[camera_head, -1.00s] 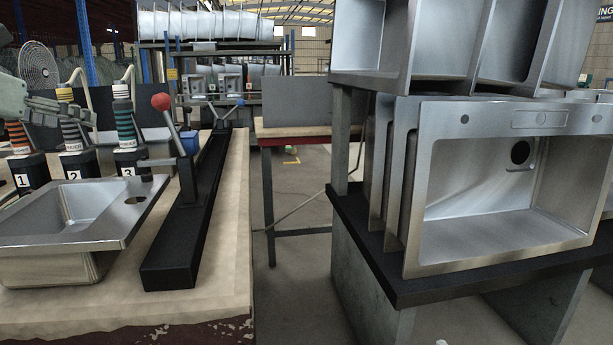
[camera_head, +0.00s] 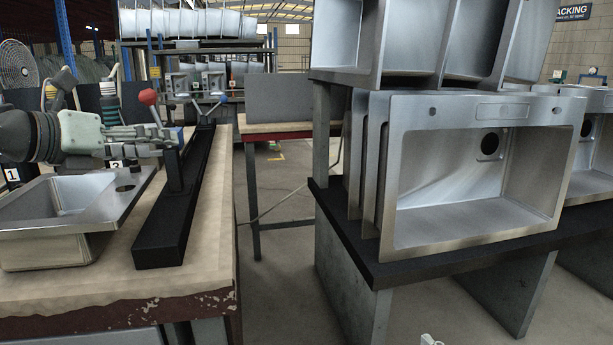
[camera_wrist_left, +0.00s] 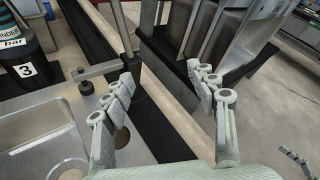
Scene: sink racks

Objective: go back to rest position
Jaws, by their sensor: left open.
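My left gripper (camera_head: 165,138) reaches in from the left in the head view, above the steel sink on the workbench and near the clamp lever. In the left wrist view my left gripper (camera_wrist_left: 165,90) has its two fingers spread apart with nothing between them. The steel sink (camera_head: 75,205) lies on the bench (camera_head: 190,280); its rim and drain hole also show in the wrist view (camera_wrist_left: 70,130).
A black rail (camera_head: 160,240) with a red-knobbed lever (camera_head: 148,97) lies along the bench. Numbered bottles stand behind the sink, partly hidden by my arm. A rack (camera_head: 345,235) with several steel sinks (camera_head: 480,180) stands at right. Open floor (camera_head: 280,260) lies between bench and rack.

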